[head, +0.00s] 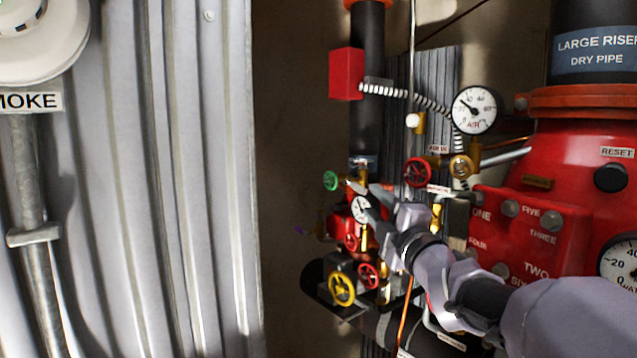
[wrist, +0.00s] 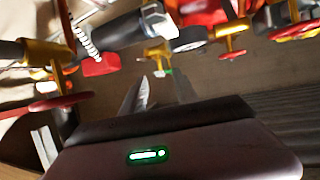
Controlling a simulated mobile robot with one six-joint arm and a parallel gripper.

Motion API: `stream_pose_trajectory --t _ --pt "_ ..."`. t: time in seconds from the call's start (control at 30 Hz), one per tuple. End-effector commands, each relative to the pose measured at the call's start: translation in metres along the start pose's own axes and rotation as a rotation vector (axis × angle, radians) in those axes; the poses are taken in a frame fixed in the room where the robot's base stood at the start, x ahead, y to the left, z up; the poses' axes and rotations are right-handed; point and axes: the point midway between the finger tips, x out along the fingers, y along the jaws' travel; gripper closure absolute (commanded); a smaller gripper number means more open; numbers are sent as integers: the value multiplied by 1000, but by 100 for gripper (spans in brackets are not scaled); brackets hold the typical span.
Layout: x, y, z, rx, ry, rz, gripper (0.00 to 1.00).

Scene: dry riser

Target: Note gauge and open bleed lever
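The air gauge (head: 474,110) is a round white dial at upper right, its needle pointing to the upper left. A smaller white gauge (head: 361,209) sits on the red valve cluster, and a water gauge (head: 621,262) is cut off at the right edge. I cannot tell which part is the bleed lever. My gripper (head: 363,187) is in front of the cluster, close to the small gauge; contact cannot be told. In the wrist view my gripper (wrist: 162,80) has its fingers apart with nothing between them; a brass valve (wrist: 157,52) lies beyond the tips.
Around the cluster are a green handwheel (head: 331,180), a yellow handwheel (head: 341,288) and several red handwheels (head: 417,172). The large red riser body (head: 570,160) stands at right. A corrugated metal panel (head: 180,170) fills the left.

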Motion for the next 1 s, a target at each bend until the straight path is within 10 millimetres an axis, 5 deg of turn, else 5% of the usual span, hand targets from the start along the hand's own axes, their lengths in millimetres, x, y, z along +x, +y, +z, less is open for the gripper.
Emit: stream_pose_trajectory --t 0.3,0.7,0.9,1.0 --pt "59 2 0 1 0 -1 64" --pt "70 0 0 0 -1 1 64" --pt "70 0 0 0 -1 1 99" --pt "70 0 0 0 -1 1 100"
